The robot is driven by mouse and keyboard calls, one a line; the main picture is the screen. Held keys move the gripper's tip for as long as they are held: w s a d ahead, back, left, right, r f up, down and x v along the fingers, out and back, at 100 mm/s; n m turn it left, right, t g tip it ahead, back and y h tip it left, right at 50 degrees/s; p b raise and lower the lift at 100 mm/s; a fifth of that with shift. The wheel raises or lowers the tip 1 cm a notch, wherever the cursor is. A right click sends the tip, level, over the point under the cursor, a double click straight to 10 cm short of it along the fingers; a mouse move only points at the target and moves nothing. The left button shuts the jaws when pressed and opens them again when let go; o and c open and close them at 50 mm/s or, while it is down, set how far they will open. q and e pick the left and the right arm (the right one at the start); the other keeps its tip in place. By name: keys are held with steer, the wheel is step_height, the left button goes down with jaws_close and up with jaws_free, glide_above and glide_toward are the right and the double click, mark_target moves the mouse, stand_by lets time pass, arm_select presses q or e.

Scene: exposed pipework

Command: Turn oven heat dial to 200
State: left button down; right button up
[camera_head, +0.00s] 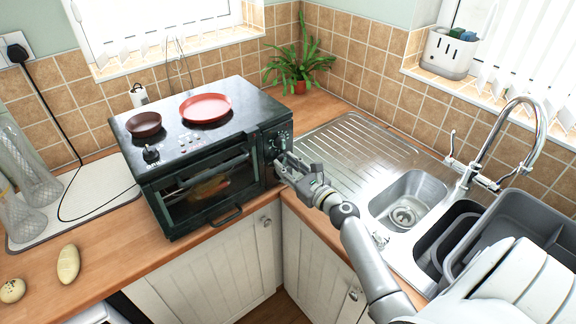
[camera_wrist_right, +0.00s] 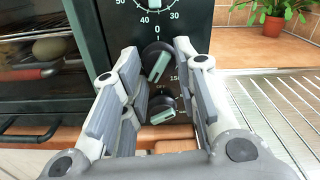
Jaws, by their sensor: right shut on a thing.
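The black oven (camera_head: 205,165) stands on the wooden counter in the head view, with its dial panel on the right side of its front. My right gripper (camera_head: 281,165) reaches that panel from the right and partly hides the dials. In the right wrist view a black dial with a pale green grip bar (camera_wrist_right: 157,64) lies between the fingers of my right gripper (camera_wrist_right: 157,52), which is shut on it. Its bar is tilted. A lower dial (camera_wrist_right: 163,106) sits below, with a partly hidden "150" mark near it. I cannot read the dial's setting. My left gripper is not in view.
The steel sink (camera_head: 408,200) and grey dish rack (camera_head: 520,225) are at right. A potted plant (camera_head: 297,70) stands behind. The drainboard (camera_head: 350,145) is clear.

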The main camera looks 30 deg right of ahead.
steer(key=shift+f, duration=0.1)
steer(key=o, duration=1)
steer(key=s, duration=1.2)
steer(key=shift+d, duration=0.4)
